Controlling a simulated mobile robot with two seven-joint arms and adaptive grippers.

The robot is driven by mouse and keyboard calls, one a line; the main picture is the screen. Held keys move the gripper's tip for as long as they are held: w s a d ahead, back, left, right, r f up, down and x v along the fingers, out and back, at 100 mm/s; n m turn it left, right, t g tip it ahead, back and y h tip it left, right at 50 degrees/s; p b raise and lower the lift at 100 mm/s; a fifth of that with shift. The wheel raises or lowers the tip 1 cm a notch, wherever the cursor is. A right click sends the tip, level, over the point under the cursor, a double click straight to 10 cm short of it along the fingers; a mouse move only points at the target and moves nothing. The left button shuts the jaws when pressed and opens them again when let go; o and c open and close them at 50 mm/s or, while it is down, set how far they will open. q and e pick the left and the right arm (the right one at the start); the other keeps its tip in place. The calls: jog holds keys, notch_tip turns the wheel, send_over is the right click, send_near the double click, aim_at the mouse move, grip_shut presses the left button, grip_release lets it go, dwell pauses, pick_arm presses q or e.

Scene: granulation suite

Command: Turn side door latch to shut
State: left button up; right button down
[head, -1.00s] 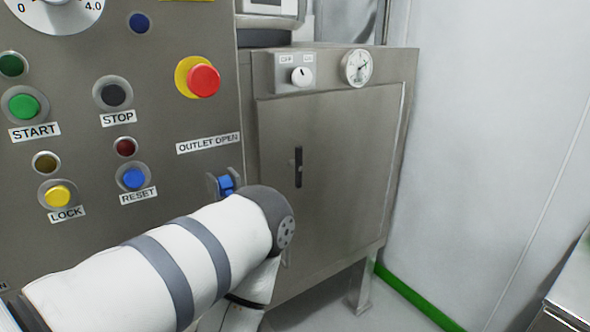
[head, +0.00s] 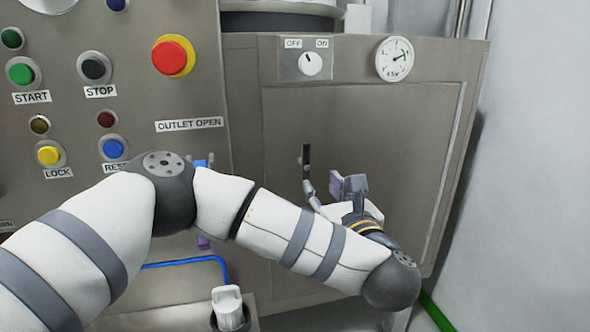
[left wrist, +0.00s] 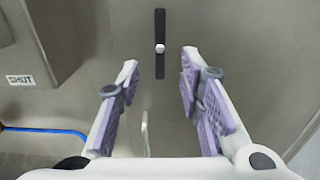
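The side door latch (head: 306,158) is a slim black bar standing upright on the grey cabinet door (head: 390,130). In the left wrist view the latch (left wrist: 160,28) is upright at the top centre, with a pale round pivot at its middle. My left gripper (head: 328,190) is in front of the door, just below and to the right of the latch in the head view. In the left wrist view its purple-padded fingers (left wrist: 159,62) are spread apart, with the latch beyond the gap between them. Nothing is held.
An OFF/ON switch (head: 309,64) and a gauge (head: 394,59) sit above the door. The button panel with a red knob (head: 170,56) is at the left. A SHUT label (left wrist: 20,80) and a blue tube (left wrist: 45,131) show in the left wrist view.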

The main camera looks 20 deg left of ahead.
aim_at(307, 165)
pick_arm(q)
jog(key=x, duration=1.1)
jog(key=shift+w+a, duration=0.25)
grip_shut()
